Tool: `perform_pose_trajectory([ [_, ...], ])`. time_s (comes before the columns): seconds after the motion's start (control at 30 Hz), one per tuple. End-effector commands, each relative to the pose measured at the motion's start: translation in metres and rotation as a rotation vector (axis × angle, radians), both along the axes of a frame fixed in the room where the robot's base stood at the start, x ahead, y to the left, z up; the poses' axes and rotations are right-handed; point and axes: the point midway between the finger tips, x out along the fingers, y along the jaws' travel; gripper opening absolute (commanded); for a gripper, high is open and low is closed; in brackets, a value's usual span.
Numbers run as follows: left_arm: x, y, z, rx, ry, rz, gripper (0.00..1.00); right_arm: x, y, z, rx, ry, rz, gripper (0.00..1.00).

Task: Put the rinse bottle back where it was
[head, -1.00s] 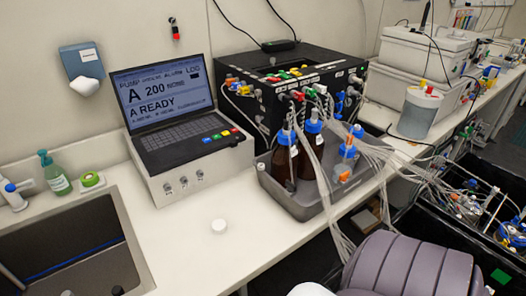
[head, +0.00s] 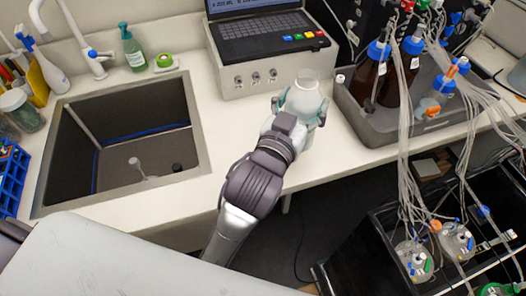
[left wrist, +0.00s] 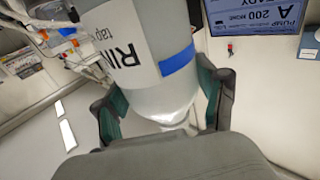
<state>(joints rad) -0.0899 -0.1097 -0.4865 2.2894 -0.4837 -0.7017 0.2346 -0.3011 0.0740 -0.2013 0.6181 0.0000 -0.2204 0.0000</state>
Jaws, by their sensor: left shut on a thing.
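The rinse bottle (head: 307,86) is a pale, translucent bottle with a rounded top. In the head view it is upright or nearly so, over the counter in front of the laptop box and left of the grey tray. My left gripper (head: 299,108) is shut around it. In the left wrist view the bottle (left wrist: 140,45) carries a white label, partly readable as "RIN" and "tap", and a blue strip. The teal finger pads press on both of its sides. I cannot tell whether its base touches the counter (head: 232,125). My right gripper is out of view.
The sink (head: 125,140) is to the left, with a green soap bottle (head: 132,48) behind it. The grey tray (head: 425,127) with brown bottles and tubing is close on the right. The laptop box (head: 258,76) is just behind. Some bare counter lies between sink and gripper.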

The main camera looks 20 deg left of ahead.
Motion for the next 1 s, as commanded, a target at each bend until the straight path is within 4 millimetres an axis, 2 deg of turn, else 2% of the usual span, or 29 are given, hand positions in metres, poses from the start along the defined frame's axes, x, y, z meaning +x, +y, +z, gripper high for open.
perform_pose_trajectory([
  [0.07, 0.005, -0.01, 0.011, 0.001, -0.008, -0.01, 0.25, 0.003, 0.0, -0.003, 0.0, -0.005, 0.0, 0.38],
  [0.17, 0.008, -0.01, 0.013, 0.003, -0.002, -0.013, 0.25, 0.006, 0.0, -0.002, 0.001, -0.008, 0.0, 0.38],
  [0.27, 0.01, 0.005, 0.004, 0.008, 0.002, -0.012, 0.25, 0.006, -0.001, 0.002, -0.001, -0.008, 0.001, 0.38],
  [0.5, 0.016, 0.06, -0.028, 0.008, 0.002, -0.013, 0.25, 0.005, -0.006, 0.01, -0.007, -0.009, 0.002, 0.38],
  [0.63, 0.019, 0.083, -0.043, 0.006, 0.002, -0.014, 0.25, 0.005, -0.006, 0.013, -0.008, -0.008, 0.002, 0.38],
  [0.87, 0.021, 0.1, -0.055, 0.0, 0.0, -0.014, 0.25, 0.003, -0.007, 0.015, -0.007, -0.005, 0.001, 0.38],
  [1.0, 0.021, 0.1, -0.076, -0.001, 0.004, -0.014, 0.25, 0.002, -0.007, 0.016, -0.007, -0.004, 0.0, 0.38],
])
